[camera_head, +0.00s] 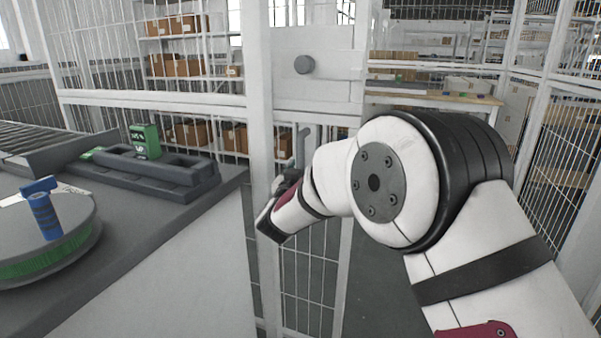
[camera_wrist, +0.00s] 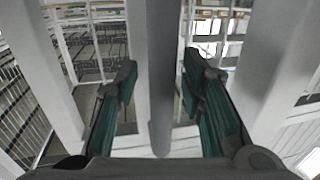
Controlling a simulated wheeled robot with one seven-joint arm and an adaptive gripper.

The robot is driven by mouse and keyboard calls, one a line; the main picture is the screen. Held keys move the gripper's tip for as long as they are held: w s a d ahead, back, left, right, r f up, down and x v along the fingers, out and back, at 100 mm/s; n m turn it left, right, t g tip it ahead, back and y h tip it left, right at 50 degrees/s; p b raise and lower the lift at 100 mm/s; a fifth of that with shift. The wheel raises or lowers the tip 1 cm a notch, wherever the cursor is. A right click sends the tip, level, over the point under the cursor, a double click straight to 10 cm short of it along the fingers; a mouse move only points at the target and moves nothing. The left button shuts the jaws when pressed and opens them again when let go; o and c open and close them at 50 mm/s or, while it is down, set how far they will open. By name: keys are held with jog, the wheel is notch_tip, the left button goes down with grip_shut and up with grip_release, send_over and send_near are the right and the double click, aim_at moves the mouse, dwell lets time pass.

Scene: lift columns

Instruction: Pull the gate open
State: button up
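The gate (camera_head: 318,82) is a white-framed mesh door with a solid plate and a round grey knob (camera_head: 304,64). It looks closed in line with the fence. A grey upright handle bar (camera_head: 300,146) shows just above my wrist. In the wrist view the bar (camera_wrist: 163,75) runs vertically between the two teal-padded fingers of my gripper (camera_wrist: 160,95). The fingers are open, one on each side of the bar, with a visible gap on the left and a narrower one on the right. In the head view my arm hides the fingers and the bar's lower part.
A grey worktable (camera_head: 190,225) stands close on the left, with a round turntable (camera_head: 45,245), a blue part (camera_head: 45,215) and a green box (camera_head: 145,140). White fence posts (camera_head: 258,120) flank the gate. Shelves with cardboard boxes (camera_head: 185,67) stand behind the fence.

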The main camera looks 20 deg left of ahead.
jog(key=v, duration=1.2)
jog(key=shift+r, duration=0.1)
dwell(0.4)
